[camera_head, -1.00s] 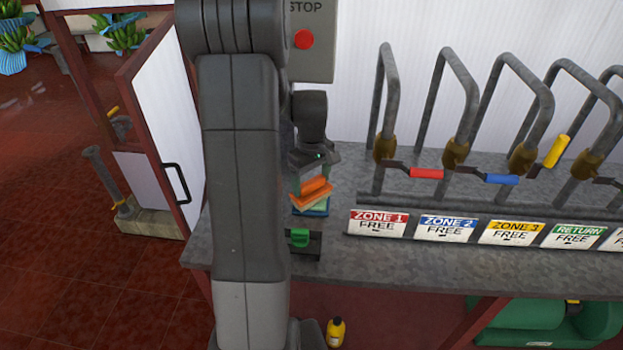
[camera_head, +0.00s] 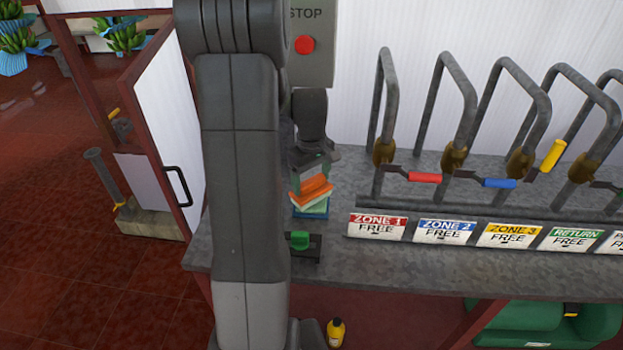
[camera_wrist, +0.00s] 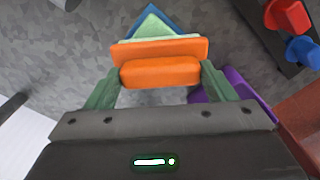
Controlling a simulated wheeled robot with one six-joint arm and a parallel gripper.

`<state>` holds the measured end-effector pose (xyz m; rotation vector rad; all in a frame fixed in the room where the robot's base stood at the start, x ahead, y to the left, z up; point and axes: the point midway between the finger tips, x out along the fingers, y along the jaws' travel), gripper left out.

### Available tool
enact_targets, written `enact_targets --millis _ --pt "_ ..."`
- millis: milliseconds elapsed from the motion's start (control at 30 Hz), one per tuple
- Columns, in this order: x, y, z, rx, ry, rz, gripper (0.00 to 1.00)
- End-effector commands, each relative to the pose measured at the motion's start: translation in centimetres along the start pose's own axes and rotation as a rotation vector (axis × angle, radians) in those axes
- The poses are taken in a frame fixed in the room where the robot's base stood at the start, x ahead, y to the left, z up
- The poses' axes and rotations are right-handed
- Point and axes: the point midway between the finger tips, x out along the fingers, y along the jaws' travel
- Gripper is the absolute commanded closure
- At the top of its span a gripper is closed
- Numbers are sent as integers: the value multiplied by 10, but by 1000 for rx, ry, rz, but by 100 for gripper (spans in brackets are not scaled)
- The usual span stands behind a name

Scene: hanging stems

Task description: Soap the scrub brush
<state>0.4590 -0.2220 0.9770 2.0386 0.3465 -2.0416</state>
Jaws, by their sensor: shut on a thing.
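An orange scrub brush (camera_head: 315,192) is clamped between the green fingers of my gripper (camera_wrist: 158,82). In the wrist view, the brush shows its grip block (camera_wrist: 160,72) and its wider plate (camera_wrist: 140,50). A pale green block that looks like soap (camera_head: 317,205) sits just under the brush; its corner also shows beyond the brush in the wrist view (camera_wrist: 152,27). It lies in a blue dish (camera_head: 309,215) on the grey bench. The brush's underside is hidden, so I cannot tell whether it touches the green block. The brush looks tilted in the head view.
Bent pipes with red (camera_head: 425,177), blue (camera_head: 499,183) and yellow levers stand to the right, behind zone signs (camera_head: 377,226). A purple object (camera_wrist: 232,84) is near my right finger. A stop box (camera_head: 313,50) is above.

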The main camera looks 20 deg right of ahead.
Motion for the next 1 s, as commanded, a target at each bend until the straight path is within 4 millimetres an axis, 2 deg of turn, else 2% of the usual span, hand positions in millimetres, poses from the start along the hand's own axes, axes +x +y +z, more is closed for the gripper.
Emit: enact_targets --millis 33,600,1000 --pt "-8 0 0 0 1 1 41" --pt "-52 0 0 0 2 2 41" --pt "-52 0 0 0 2 2 41"
